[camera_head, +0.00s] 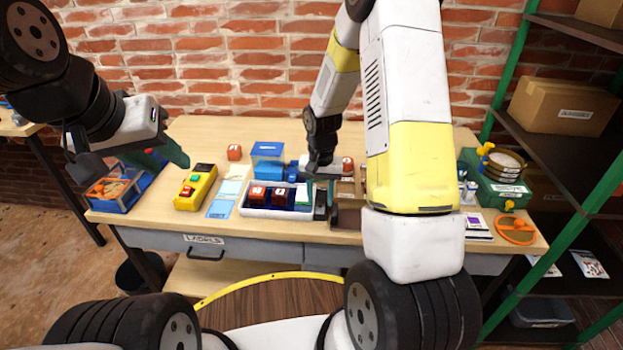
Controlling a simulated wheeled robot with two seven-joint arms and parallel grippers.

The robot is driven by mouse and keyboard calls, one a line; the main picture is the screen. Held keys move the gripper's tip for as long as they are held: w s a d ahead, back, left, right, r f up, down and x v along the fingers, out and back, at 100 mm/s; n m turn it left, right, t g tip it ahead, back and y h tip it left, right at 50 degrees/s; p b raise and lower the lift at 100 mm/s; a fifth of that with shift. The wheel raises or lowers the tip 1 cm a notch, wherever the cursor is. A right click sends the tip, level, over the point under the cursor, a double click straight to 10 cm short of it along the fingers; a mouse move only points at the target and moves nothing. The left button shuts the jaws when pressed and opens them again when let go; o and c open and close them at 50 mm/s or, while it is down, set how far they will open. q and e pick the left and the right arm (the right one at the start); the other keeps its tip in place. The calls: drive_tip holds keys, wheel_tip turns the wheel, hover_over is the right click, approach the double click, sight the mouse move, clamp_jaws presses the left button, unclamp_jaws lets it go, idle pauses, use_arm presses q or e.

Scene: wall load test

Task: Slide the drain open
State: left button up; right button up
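No part that I can make out for certain as the drain shows in the head view. My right gripper (322,178) points down over the middle of the table, at the right end of a white tray (262,212) holding red blocks. It is close to a brown block-shaped thing (347,192); I cannot tell whether they touch. Its fingers are small and partly hidden, so their opening is unclear. My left gripper (166,160) is at the table's left side, above a blue bin (122,203). Its green fingers look spread apart, with nothing seen between them.
A yellow control box (196,188) with red and green buttons stands left of the tray. A blue box (267,160) is behind the tray. A green case (502,190) with stacked round sieves is at right. My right arm hides part of the table. A shelf (565,140) stands at right.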

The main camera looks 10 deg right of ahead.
sight(320, 199)
drive_tip(key=shift+d, duration=0.1)
idle(0.3)
drive_tip(key=shift+r, duration=3.5)
drive_tip(key=shift+r, duration=0.1)
drive_tip(key=s+a+r+n+t+y, duration=0.1)
drive_tip(key=s+r+t, duration=0.5)
drive_tip(key=s+r, duration=1.4)
wheel_tip(320, 199, up, 3)
drive_tip(key=n+y, duration=0.1)
drive_tip(key=n, duration=0.1)
drive_tip(key=shift+s+n, duration=0.25)
drive_tip(key=shift+n, duration=0.15)
